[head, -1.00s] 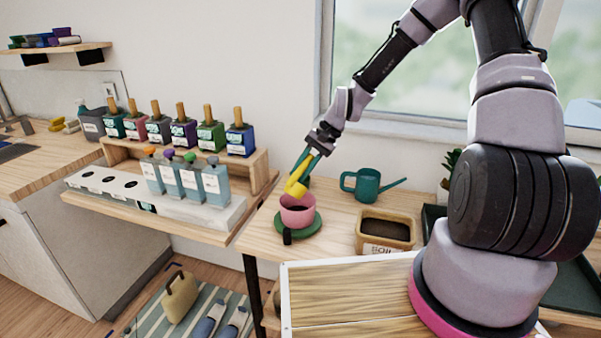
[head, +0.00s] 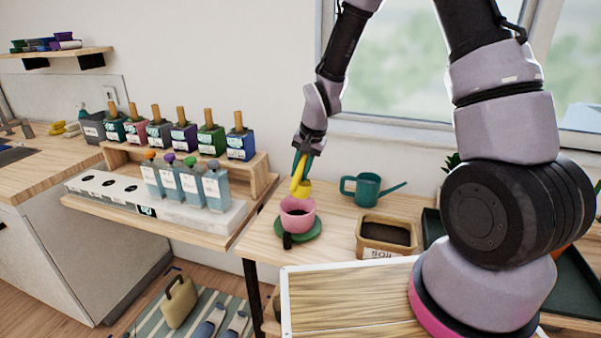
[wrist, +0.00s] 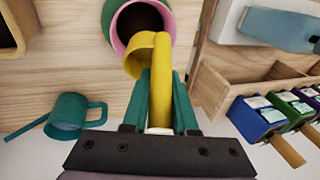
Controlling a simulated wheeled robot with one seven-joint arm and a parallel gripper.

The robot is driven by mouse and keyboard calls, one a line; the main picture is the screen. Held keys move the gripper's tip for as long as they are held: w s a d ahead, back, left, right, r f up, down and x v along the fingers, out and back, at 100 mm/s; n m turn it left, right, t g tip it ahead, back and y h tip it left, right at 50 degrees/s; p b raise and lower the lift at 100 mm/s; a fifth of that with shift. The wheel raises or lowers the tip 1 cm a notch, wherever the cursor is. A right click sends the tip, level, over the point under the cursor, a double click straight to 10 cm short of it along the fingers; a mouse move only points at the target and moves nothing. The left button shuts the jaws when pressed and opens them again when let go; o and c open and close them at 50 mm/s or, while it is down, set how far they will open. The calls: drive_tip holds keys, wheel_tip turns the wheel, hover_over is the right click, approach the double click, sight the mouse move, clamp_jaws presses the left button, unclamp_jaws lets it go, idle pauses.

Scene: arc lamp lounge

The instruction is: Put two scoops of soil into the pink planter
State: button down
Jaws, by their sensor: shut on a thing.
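My gripper (head: 301,165) is shut on the handle of a yellow scoop (head: 299,186), just above the pink planter (head: 297,222). In the wrist view the scoop (wrist: 160,57) overlaps the near rim of the planter (wrist: 117,40); I cannot tell if they touch. Its inside looks empty where visible. The planter stands on a green saucer and has dark soil inside. The soil box (head: 386,251), a wooden tub labelled for soil with dark soil in it, stands to the right on the table.
A teal watering can (head: 369,188) stands behind the soil box. A shelf with bottles (head: 213,185) and several coloured jars is at the left. Bare table lies between planter and soil box.

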drive_tip(key=shift+r+t+h, duration=0.2)
drive_tip(key=shift+t+h, duration=0.3)
drive_tip(key=shift+h, duration=0.3)
drive_tip(key=shift+r+t, duration=0.2)
drive_tip(key=shift+t, duration=0.1)
drive_tip(key=shift+n+h, duration=0.3)
drive_tip(key=shift+h, duration=0.1)
drive_tip(key=shift+t, duration=0.3)
drive_tip(key=shift+r, duration=0.15)
drive_tip(key=shift+r, duration=2)
drive_tip(key=shift+d, duration=0.15)
